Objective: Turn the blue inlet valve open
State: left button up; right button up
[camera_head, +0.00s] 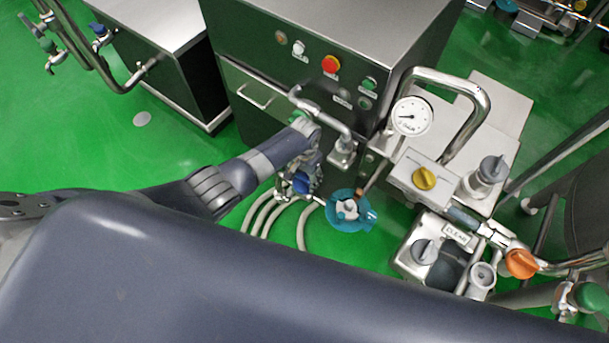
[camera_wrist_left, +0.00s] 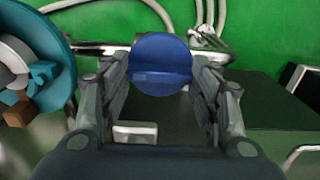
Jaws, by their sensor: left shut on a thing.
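The blue inlet valve (camera_wrist_left: 161,64) has a round blue handle. In the left wrist view it sits between the two fingers of my left gripper (camera_wrist_left: 161,85), which are closed on its sides. In the head view the blue handle (camera_head: 301,183) shows at the end of my left arm, beside the steel machine, with the gripper (camera_head: 299,172) around it and partly hiding it. A metal pipe runs behind the handle. My right gripper is not in view.
A teal round part (camera_head: 367,217) is close to the right of the valve; it also shows in the left wrist view (camera_wrist_left: 62,45). Grey hoses (camera_head: 268,214) hang below. A pressure gauge (camera_head: 411,116), a yellow knob (camera_head: 424,178) and an orange handle (camera_head: 521,263) are further right.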

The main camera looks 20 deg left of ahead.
aim_at(305, 179)
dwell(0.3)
pick_arm(q)
jog(key=o, duration=1)
jog(key=shift+o, duration=0.2)
notch_tip(305, 179, up, 12)
dwell(0.4)
